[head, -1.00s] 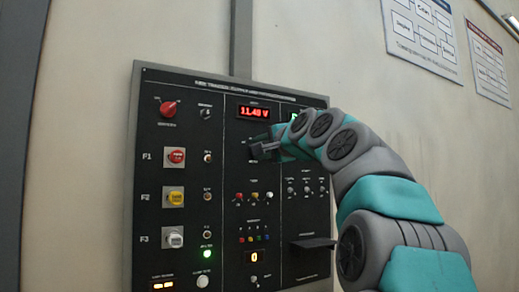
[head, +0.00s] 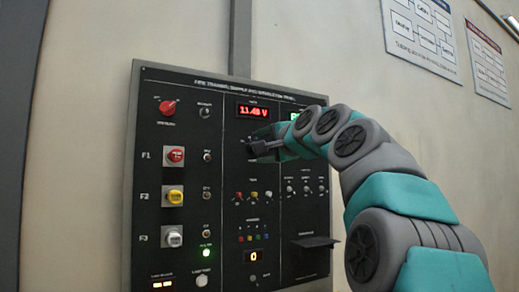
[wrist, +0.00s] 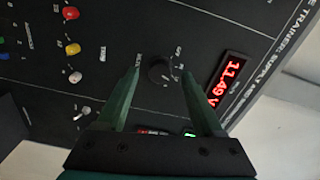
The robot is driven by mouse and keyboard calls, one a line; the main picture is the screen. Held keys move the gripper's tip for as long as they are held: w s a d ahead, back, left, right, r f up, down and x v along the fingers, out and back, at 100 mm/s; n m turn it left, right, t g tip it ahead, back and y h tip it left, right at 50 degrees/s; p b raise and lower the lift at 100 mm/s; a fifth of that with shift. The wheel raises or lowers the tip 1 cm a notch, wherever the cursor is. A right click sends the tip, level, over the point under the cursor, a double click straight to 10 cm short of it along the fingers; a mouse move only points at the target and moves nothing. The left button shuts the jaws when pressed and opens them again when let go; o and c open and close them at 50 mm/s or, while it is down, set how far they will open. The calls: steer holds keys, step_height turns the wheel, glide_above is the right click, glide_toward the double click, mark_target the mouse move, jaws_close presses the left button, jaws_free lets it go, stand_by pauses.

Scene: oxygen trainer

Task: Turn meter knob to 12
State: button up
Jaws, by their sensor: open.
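The meter knob (wrist: 160,70) is a round black knob on the black panel. In the wrist view it sits just beyond and between the two fingertips, below the red meter display in panel terms. The red display (head: 253,111) reads about 11.49 V; it also shows in the wrist view (wrist: 226,82). My gripper (wrist: 162,74) is open, its two green fingers spread to either side of the knob. I cannot tell whether they touch it. In the head view my gripper (head: 252,148) is in front of the panel and hides the knob.
The panel (head: 185,100) also carries a red rotary knob (head: 167,107), red, yellow and white buttons at left, small toggles, coloured jacks and a lit green lamp (head: 206,252). A dark shelf (head: 315,242) juts out at lower right. The wall left of the panel is clear.

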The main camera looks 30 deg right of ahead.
steer(key=s, duration=0.6)
steer(key=shift+s+d+b, duration=0.15)
steer(key=shift+s+b, duration=0.05)
steer(key=shift+b, duration=0.15)
steer(key=shift+s, duration=0.1)
